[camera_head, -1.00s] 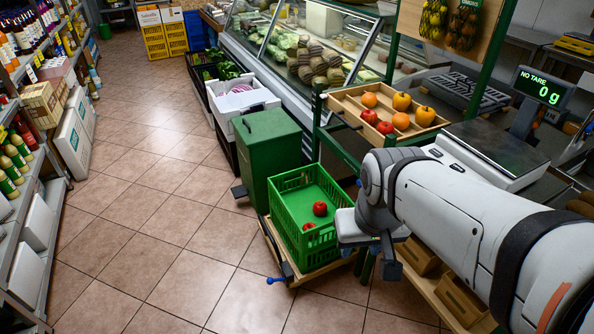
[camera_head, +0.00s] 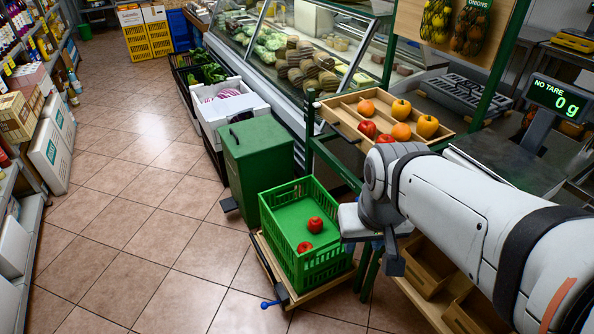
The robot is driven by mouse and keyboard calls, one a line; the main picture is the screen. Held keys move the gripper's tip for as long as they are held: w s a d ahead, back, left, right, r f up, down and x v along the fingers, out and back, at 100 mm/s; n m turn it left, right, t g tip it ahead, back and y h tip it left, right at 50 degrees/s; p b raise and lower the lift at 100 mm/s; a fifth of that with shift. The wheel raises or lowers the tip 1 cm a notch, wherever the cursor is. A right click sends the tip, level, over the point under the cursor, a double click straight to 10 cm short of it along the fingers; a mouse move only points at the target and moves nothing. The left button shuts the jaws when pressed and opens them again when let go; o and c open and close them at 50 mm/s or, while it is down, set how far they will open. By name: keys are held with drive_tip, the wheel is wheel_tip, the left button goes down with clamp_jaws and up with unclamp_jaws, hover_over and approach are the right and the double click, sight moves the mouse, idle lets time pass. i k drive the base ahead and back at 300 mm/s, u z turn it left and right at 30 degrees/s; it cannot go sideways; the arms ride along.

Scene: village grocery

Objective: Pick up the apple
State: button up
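Two red apples lie in the green crate: one apple (camera_head: 315,225) towards its right side and another apple (camera_head: 304,247) near its front wall. The crate (camera_head: 283,258) stands low on a wooden dolly. Two more red, apple-like fruits, one at the left (camera_head: 367,128) and one in front (camera_head: 385,139), sit in a wooden tray (camera_head: 340,122) on the stand. My gripper (camera_head: 392,262) hangs just right of the crate, apart from the apples. Its fingers are small and partly hidden by my arm, so their opening is unclear.
A scale display (camera_head: 556,100) reads 0 g. A green lidded bin (camera_head: 258,160) stands behind the crate. A glass counter is beyond. Tiled floor (camera_head: 150,230) is clear at left, up to shelves.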

sight(304, 246)
drive_tip(key=z, duration=0.05)
drive_tip(key=i, duration=1.05)
drive_tip(key=u, duration=0.25)
